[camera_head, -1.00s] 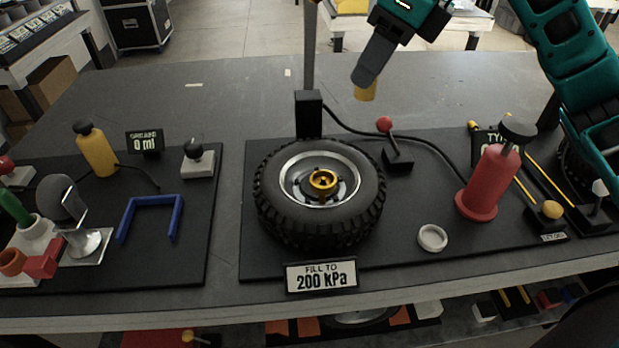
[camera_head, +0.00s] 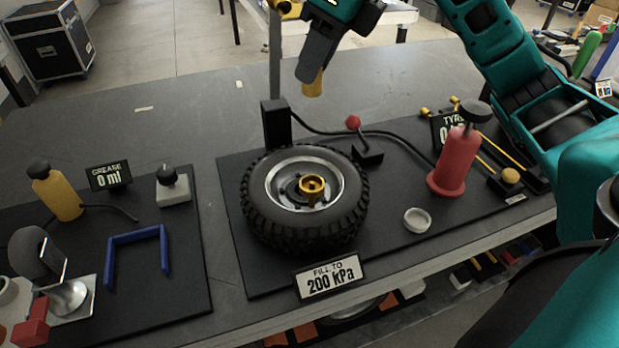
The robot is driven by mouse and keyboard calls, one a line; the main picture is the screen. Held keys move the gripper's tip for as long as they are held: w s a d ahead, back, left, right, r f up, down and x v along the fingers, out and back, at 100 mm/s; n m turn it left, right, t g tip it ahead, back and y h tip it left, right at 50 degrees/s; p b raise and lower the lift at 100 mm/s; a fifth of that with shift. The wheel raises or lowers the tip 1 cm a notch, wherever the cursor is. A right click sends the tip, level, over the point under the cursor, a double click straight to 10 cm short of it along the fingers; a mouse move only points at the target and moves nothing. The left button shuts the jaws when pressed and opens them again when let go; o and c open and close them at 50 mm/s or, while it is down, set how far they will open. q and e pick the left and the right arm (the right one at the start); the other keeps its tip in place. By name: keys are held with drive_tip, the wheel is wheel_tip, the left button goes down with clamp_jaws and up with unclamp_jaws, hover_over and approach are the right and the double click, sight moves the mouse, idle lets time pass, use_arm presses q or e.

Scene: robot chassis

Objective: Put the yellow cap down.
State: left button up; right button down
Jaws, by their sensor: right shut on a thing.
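My right gripper (camera_head: 315,72) comes in from the top of the picture and points down. It is shut on the yellow cap (camera_head: 312,87), which shows below the fingertips. The cap is in the air, seen above and behind the tyre (camera_head: 264,225); its exact height is hard to tell. The tyre lies flat on a black mat (camera_head: 237,262), with a gold fitting (camera_head: 312,185) at its hub. A small white round dish (camera_head: 417,220) sits on the mat to the right of the tyre. My left gripper is out of view.
A black post (camera_head: 276,125) stands behind the tyre. A red-knobbed lever (camera_head: 353,122), a hose and a red pump (camera_head: 455,160) stand to the right. A "200 kPa" sign (camera_head: 329,277) is in front. The grey table behind is mostly clear.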

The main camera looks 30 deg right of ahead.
wheel_tip(320, 180, down, 16)
drive_tip(key=b, duration=0.2)
drive_tip(key=shift+r+b, duration=0.15)
drive_tip(key=shift+b, duration=0.25)
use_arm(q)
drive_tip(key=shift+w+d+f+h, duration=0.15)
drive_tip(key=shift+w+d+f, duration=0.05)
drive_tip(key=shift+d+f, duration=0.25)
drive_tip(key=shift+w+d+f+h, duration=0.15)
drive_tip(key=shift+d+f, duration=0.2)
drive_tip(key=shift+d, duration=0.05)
use_arm(e)
drive_tip(key=shift+f, duration=1.55)
use_arm(q)
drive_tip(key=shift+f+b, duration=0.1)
drive_tip(key=shift+b, duration=0.25)
use_arm(e)
drive_tip(key=shift+f, duration=0.1)
drive_tip(key=shift+f, duration=0.2)
drive_tip(key=c, duration=0.9)
unclamp_jaws()
drive_tip(key=shift+r, duration=0.15)
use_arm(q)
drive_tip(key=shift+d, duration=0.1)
